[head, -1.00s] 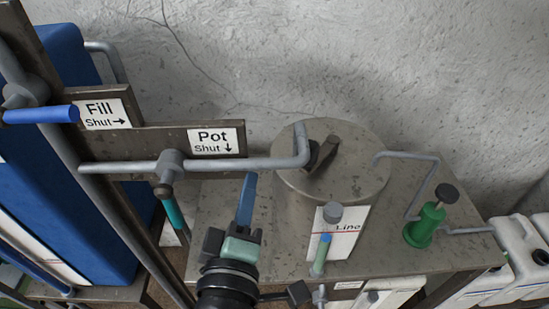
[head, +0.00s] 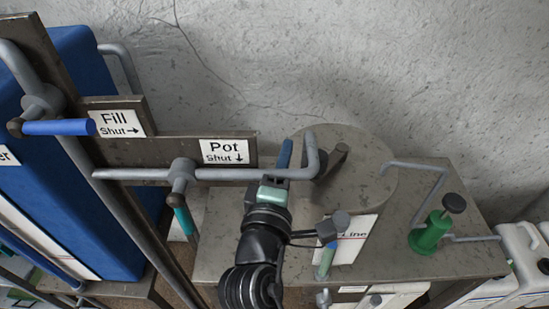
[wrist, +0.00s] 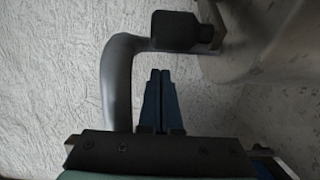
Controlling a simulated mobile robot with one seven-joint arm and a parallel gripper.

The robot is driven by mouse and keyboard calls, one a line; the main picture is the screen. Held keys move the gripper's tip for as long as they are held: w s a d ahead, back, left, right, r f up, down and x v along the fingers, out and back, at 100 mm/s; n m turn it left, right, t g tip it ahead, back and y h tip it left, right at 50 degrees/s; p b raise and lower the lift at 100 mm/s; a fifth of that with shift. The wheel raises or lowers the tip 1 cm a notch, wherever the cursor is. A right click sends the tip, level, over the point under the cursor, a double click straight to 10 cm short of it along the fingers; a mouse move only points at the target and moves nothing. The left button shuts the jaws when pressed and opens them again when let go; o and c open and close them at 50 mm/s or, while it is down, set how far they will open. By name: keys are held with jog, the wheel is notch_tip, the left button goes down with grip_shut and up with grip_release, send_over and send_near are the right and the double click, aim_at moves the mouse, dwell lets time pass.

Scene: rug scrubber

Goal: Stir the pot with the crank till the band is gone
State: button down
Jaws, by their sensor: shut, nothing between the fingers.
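The grey metal pot (head: 365,180) stands on the metal bench, right of centre in the head view. A dark crank (head: 334,162) sits on its lid, partly behind the grey pipe end. A dark block (wrist: 177,31), which seems to be the crank's grip, shows in the wrist view. A sight tube (head: 325,264) on the pot's front shows a blue part above a green part, beside a label reading "Line". My gripper (head: 285,152) is shut and empty beside the pipe bend, left of the crank. Its blue fingers (wrist: 160,90) lie together, apart from the block.
The grey Pot pipe (head: 240,174) bends beside my fingers and ends over the lid. It also shows in the wrist view (wrist: 118,85). A green hand pump (head: 430,234) stands to the right. A blue tank (head: 110,180) fills the left. The rough wall is behind.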

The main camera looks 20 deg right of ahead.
aim_at(310, 161)
jog(key=shift+s+d+p, duration=0.45)
jog(key=shift+s+d, duration=0.45)
jog(key=shift+s, duration=0.25)
jog(key=shift+s+d+p, duration=0.45)
jog(key=shift+s, duration=0.3)
jog(key=shift+w, duration=0.1)
